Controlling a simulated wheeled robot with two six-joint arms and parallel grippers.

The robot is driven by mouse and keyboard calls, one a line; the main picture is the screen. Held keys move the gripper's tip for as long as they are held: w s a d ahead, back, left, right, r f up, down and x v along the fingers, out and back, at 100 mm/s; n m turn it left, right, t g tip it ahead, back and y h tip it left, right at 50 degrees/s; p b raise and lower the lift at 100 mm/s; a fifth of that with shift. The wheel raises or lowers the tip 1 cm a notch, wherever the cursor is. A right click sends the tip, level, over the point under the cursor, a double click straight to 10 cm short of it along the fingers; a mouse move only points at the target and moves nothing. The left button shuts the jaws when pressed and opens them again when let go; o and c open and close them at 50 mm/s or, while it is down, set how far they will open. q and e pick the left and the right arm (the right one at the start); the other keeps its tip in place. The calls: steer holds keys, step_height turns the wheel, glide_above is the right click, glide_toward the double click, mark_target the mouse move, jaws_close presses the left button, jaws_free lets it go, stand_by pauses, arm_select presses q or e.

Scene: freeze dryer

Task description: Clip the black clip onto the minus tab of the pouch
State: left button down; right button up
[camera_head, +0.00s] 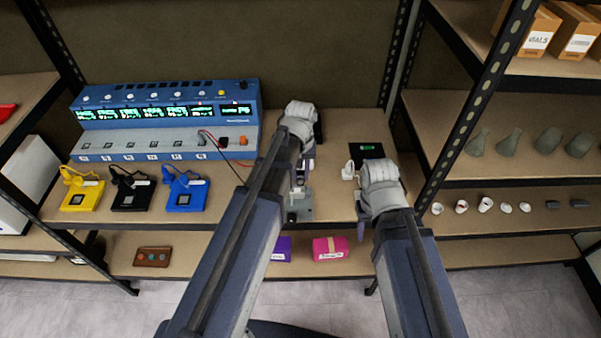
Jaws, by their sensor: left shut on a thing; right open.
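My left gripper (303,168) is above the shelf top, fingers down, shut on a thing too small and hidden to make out. A thin black lead (222,155) runs from the blue tester (165,118) and passes behind my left arm towards it; the black clip at its end cannot be made out. A small grey fixture (299,207) stands just below the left gripper. The pouch and its minus tab cannot be told apart there. My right gripper (361,221) is open near the shelf's front edge, mostly hidden by its wrist.
Yellow (82,196), black (132,196) and blue (185,196) devices stand at the left. An orange-red piece (243,141) is on the tester's base. A black pad (367,151) with a green light lies behind my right wrist. Slotted posts (477,105) stand at right.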

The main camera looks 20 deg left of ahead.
mark_target(300, 172)
arm_select(q)
steer(key=shift+f+b, duration=0.9)
steer(key=shift+f, duration=0.05)
steer(key=c, duration=0.6)
jaws_free()
steer(key=shift+r, duration=0.1)
step_height(300, 172, up, 8)
steer(key=p, duration=0.8)
steer(key=s+d+m, duration=0.2)
steer(key=s+d, duration=0.1)
steer(key=s, duration=0.1)
steer(key=s+d+m, duration=0.2)
steer(key=s+d, duration=0.2)
steer(key=s, duration=0.1)
steer(key=s+d+m+y, duration=0.1)
steer(key=s+d+m, duration=0.2)
steer(key=s, duration=0.2)
steer(key=shift+s+d, duration=0.2)
